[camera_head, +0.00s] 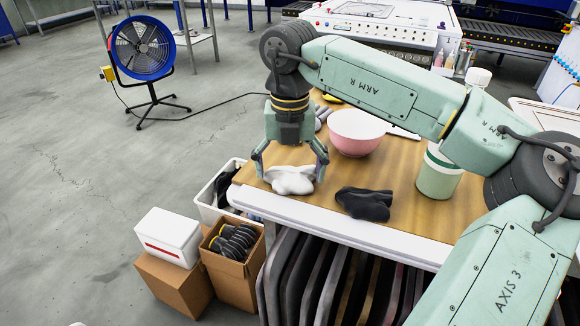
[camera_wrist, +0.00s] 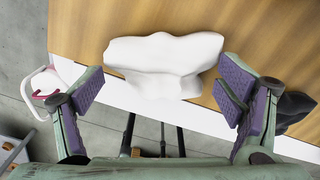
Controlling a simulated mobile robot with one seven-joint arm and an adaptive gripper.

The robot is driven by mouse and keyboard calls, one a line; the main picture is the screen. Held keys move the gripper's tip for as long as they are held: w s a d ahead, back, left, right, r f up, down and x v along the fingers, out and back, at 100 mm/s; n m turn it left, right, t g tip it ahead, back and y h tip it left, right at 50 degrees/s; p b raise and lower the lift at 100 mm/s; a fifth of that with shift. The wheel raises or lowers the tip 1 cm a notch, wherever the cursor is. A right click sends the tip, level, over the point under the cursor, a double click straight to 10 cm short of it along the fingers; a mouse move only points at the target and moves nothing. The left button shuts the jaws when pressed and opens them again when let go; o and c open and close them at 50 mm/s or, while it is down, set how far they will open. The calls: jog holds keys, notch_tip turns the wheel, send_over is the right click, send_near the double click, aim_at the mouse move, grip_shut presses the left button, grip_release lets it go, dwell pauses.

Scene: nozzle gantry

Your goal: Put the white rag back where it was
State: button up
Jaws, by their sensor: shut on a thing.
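The white rag (camera_head: 290,180) is crumpled at the near left corner of the wooden table (camera_head: 400,212). It fills the middle of the wrist view (camera_wrist: 165,62), in front of the wood and the table's white edge. My gripper (camera_head: 290,168) points down over it, one finger on each side. I cannot tell whether the rag touches the tabletop. A dark rag (camera_head: 363,203) lies to the right on the table; its edge shows in the wrist view (camera_wrist: 292,106).
A pink bowl (camera_head: 355,132) stands behind the rags and a pale green jar (camera_head: 438,172) to the right. A white bin (camera_head: 210,208) stands at the table's left side.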

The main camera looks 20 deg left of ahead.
aim_at(290, 173)
jog(key=shift+f, duration=0.25)
jog(key=o, duration=1.1)
jog(key=shift+r, duration=0.15)
jog(key=shift+c, duration=0.2)
notch_tip(290, 173, up, 12)
jog(key=shift+r+b, duration=0.15)
jog(key=shift+b, duration=0.3)
